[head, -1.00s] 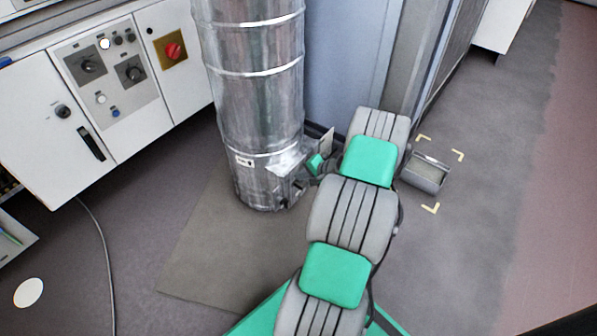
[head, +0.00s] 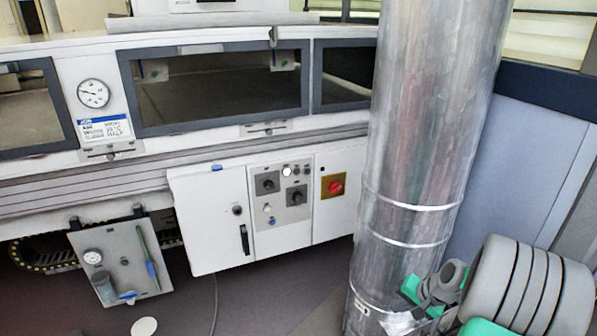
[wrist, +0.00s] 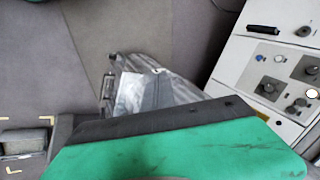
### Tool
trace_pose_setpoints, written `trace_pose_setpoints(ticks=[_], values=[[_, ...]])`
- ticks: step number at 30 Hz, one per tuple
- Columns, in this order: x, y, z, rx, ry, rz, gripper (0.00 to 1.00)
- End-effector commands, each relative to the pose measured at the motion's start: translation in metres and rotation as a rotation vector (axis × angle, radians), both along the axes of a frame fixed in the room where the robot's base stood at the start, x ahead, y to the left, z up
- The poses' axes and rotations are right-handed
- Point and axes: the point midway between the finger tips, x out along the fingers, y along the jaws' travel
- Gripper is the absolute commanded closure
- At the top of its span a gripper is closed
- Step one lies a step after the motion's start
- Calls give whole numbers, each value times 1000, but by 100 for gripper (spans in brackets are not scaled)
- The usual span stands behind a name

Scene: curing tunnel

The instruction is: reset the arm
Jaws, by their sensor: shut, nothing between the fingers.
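My arm shows at the lower right of the head view as grey ribbed links with green covers. My gripper (head: 428,308) is small and partly hidden there, close in the picture to the lower part of the silver duct (head: 418,130). It is shut, and I see nothing held in it. I cannot tell whether it touches the duct. In the wrist view a green part of mine with a dark edge fills the lower middle, and the fingertips do not show. The duct (wrist: 165,88) appears behind that part.
A white control cabinet (head: 212,225) with knobs and a red switch (head: 335,186) stands left of the duct, under a long windowed machine (head: 200,85). A hanging panel (head: 120,262) with a gauge is at the left. A grey box (wrist: 22,141) lies on the floor amid yellow corner marks.

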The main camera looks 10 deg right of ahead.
Motion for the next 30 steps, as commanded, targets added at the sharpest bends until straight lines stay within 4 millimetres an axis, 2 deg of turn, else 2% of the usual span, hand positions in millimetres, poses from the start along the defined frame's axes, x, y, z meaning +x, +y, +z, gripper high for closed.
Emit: trace_pose_setpoints(ticks=[1,3,7,9,12,13,15,18,30], values=[[4,29,60,-53,17,83,100],[0,66,111,-126,47,190,100],[-22,133,204,-260,83,376,100],[-43,166,252,-328,94,474,100],[-79,203,308,-412,99,590,100],[-88,211,321,-433,98,620,100],[-108,224,341,-467,96,673,100],[-124,232,349,-490,97,708,100],[-126,232,345,-493,98,713,100]])
